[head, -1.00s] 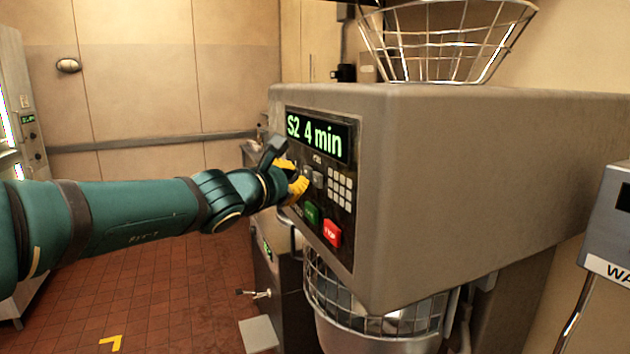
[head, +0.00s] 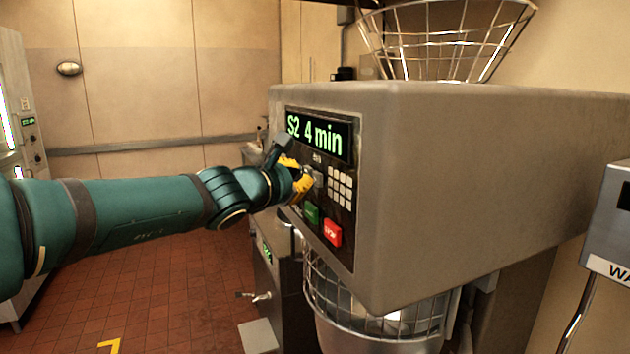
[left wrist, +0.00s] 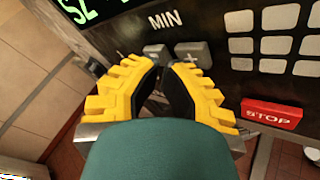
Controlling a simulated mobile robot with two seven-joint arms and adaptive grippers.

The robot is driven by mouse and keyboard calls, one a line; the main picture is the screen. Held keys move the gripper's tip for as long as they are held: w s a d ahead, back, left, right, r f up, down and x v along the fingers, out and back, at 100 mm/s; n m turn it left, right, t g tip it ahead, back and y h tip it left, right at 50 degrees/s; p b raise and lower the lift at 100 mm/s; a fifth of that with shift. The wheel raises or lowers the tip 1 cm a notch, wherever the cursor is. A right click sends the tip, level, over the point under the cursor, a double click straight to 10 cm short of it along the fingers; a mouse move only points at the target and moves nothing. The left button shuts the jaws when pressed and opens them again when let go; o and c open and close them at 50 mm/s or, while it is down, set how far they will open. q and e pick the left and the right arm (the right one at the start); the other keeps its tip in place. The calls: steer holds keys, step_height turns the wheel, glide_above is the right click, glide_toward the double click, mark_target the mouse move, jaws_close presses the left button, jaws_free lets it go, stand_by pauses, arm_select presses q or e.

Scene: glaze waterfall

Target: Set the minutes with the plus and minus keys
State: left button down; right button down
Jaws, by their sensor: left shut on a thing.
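The grey mixer's control panel (head: 341,224) faces left in the head view. Its display (head: 318,136) reads "S2 4 min" in green. In the left wrist view, the minus key (left wrist: 157,53) and plus key (left wrist: 192,52) sit below the "MIN" label (left wrist: 165,19). My left gripper (head: 306,181) is at these keys, its yellow fingertips (left wrist: 166,67) close together just below them. I cannot tell whether the tips touch a key. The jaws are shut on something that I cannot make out. My right gripper is not in view.
A number keypad (head: 341,188) lies right of my left gripper, with a green key (head: 312,213) and a red STOP key (head: 332,233) below. A wire guard and bowl (head: 375,318) sit under the mixer head. Open tiled floor (head: 175,290) lies to the left.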

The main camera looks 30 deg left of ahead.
arm_select(q)
steer(key=shift+w+d+b, duration=0.35)
steer(key=shift+w+b, duration=0.05)
steer(key=shift+b, duration=0.1)
stand_by(0.5)
steer(key=shift+s, duration=0.1)
stand_by(0.3)
steer(key=shift+s+a+p, duration=0.55)
steer(key=shift+s+a, duration=0.05)
steer(key=s+a+p, duration=0.2)
steer(key=s+a, duration=0.1)
steer(key=shift+s+a, duration=0.15)
steer(key=shift+s, duration=0.25)
stand_by(0.9)
